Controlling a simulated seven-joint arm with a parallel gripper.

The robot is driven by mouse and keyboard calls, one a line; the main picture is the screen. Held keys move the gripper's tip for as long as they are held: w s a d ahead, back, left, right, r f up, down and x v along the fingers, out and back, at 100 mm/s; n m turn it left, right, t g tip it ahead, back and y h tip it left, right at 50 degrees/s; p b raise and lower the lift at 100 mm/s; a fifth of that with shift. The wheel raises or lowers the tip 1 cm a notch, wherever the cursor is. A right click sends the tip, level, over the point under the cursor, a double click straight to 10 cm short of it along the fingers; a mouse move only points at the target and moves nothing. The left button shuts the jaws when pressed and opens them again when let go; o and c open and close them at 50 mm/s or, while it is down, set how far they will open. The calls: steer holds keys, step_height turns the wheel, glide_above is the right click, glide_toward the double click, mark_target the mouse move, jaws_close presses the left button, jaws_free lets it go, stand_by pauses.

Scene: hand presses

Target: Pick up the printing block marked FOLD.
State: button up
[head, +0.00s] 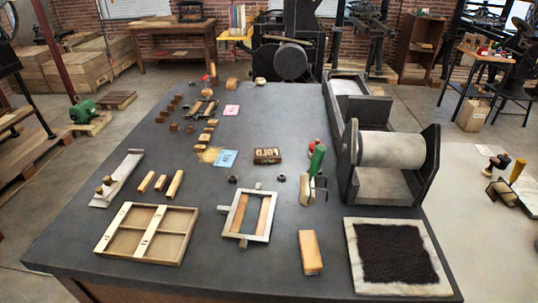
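A dark brown printing block (267,155) lies near the middle of the dark table. Pale letters on its near face seem to read FOLD, but they are small. It lies just right of a blue card and left of the green-handled roller. Nothing covers it in the head view. My gripper does not show in this view.
A green-handled roller (316,162) stands right of the block, with a press (392,150) beyond it. A metal frame (247,216), a wooden block (310,252), a divided tray (187,237) and a black inked pad (396,252) lie nearer. A blue card (226,158) lies left. Small dark pieces lie close in front.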

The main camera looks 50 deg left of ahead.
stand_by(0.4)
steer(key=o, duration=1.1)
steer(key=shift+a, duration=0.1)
